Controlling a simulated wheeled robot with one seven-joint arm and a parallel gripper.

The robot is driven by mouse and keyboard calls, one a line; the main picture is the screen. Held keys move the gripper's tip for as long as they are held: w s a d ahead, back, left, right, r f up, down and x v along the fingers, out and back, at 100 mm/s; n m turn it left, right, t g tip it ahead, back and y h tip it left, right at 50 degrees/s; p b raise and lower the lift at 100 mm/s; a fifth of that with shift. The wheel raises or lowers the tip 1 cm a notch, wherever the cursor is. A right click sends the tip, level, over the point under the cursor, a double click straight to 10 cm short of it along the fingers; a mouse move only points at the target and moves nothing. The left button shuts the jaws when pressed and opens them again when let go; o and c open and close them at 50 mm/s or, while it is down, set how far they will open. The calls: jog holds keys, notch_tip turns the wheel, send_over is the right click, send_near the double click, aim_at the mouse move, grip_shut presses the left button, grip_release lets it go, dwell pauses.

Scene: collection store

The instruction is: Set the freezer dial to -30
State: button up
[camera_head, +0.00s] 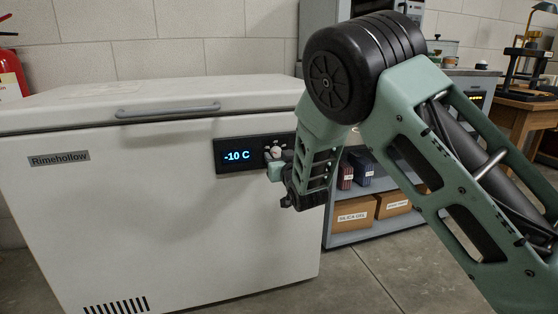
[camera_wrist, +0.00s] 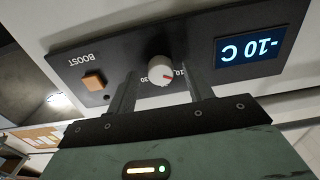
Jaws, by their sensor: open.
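The white chest freezer (camera_head: 150,220) has a dark control panel (camera_head: 220,166) on its front, near the right end. The panel's display (camera_head: 238,156) reads -10 C; the display also shows upside down in the wrist view (camera_wrist: 252,50). The dial (camera_wrist: 161,69) is a round pale knob with a red pointer mark. Its scale is partly hidden, with a 10 and a 30 partly readable beside it. My gripper (camera_wrist: 158,90) is open, its fingers on either side of the dial's near edge. I cannot tell whether they touch it. In the head view, my gripper (camera_head: 277,165) is at the panel.
An orange BOOST button (camera_wrist: 94,80) sits on the panel beside the dial, close to one finger. The freezer lid's handle (camera_head: 168,110) is above the panel. A shelf with cardboard boxes (camera_head: 355,215) stands right of the freezer, behind my arm.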

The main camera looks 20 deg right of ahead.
jog(key=shift+w, duration=0.4)
jog(key=shift+c, duration=0.3)
jog(key=c, duration=0.9)
